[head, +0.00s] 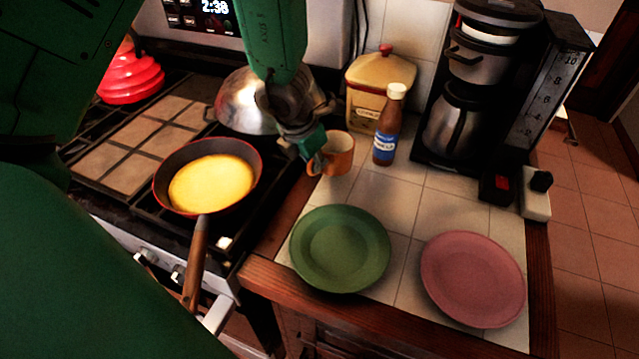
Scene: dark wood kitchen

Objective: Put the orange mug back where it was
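The orange mug (338,153) stands upright on the tiled counter, behind the green plate and left of the brown bottle. My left gripper (314,158) reaches down from the top of the head view to the mug's left side, at its handle. The fingertips overlap the handle, and I cannot tell whether they are closed on it or only beside it. My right gripper does not show.
A green plate (340,250) and a pink plate (473,280) lie in front. A brown bottle (388,126), yellow canister (379,88) and coffee maker (468,95) stand behind. A pan (208,178) and metal bowl (243,103) sit on the stove at left.

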